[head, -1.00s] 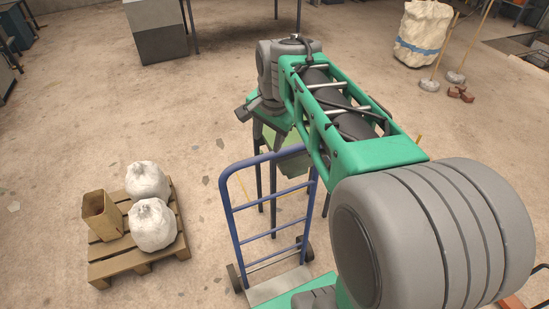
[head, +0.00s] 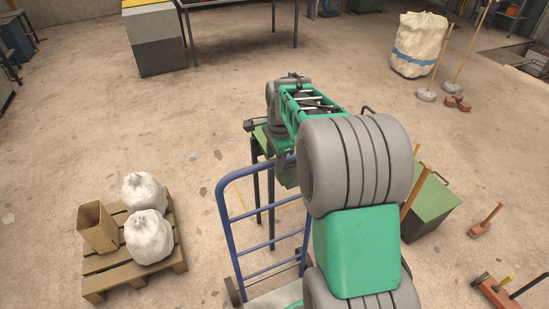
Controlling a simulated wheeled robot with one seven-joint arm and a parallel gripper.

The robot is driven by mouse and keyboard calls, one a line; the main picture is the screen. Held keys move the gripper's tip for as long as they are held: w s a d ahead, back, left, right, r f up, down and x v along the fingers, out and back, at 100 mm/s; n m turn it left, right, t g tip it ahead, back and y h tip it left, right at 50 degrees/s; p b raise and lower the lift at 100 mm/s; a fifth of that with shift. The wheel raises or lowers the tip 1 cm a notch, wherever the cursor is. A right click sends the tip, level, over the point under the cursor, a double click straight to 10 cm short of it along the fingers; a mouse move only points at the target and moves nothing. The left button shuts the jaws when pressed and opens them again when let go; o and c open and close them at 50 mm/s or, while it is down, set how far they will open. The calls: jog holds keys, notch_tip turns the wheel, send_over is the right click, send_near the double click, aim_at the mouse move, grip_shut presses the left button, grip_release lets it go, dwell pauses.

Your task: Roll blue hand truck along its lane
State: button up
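The blue hand truck (head: 228,220) stands upright in the lower middle of the head view. Its curved top handle is at the upper left of its frame, and its rungs show below. Its pale toe plate (head: 272,299) and dark wheels are at the bottom, partly cut off or covered. My green and grey arm hides its right side. My gripper (head: 285,172) hangs below the wrist, close to the top bar of the handle. Its fingers blend with the green thing behind. I cannot tell whether they touch the bar or are open or shut.
A wooden pallet (head: 104,284) with two white sacks and a tan bin stands to the left. A green box (head: 432,205) and orange-handled tools are to the right. A green-topped stand with dark legs is behind the truck. Floor between pallet and truck is clear.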

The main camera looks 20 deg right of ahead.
grip_shut()
dwell(1.3)
